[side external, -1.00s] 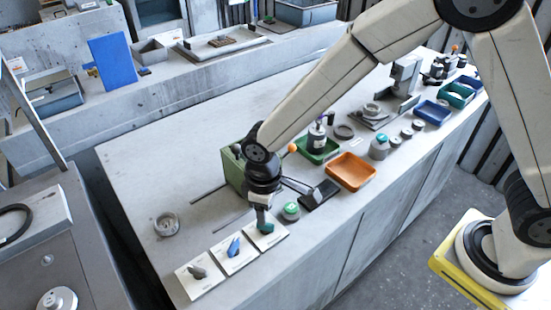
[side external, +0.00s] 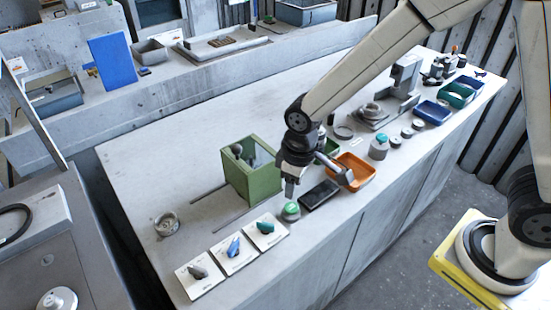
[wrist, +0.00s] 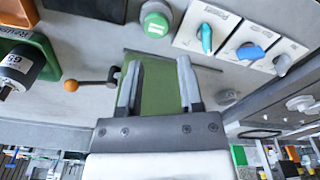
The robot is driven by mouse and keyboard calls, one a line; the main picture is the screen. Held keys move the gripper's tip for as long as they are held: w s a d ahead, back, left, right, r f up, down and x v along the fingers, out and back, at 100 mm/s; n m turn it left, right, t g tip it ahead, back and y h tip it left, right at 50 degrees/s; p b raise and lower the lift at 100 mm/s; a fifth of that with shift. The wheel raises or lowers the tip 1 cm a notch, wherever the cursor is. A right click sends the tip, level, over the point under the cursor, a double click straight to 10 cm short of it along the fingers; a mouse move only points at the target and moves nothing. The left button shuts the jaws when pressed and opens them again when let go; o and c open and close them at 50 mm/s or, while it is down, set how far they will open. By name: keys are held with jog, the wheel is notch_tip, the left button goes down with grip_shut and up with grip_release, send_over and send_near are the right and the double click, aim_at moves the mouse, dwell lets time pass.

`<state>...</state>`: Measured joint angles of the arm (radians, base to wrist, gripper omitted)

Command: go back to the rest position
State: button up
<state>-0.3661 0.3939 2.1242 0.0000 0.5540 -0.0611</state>
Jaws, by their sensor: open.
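My gripper (side external: 290,188) hangs above the bench, near the right front of the green box housing (side external: 243,180). In the wrist view my gripper (wrist: 159,78) has its two fingers apart with nothing between them; the green box shows behind them. Three white cards lie along the bench front. They carry a grey knob (side external: 197,271), a blue knob (side external: 234,247) and a green knob (side external: 265,227). The knobs also show at the upper right of the wrist view, the green one (wrist: 206,38) nearest my fingers. My gripper is apart from all of them.
A green-topped round button (side external: 291,209) stands just below my gripper. A black pad (side external: 319,195) and an orange tray (side external: 357,178) lie to the right. An orange-tipped lever (wrist: 88,85) is left of my fingers. The bench behind the green box is clear.

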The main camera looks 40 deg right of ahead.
jog(key=s+d+r+m+t, duration=0.1)
jog(key=s+d+r+m, duration=0.2)
jog(key=d, duration=1)
jog(key=s+m, duration=0.2)
jog(key=s, duration=0.2)
jog(key=shift+s+d+t, duration=0.35)
jog(key=shift+s+t, duration=0.05)
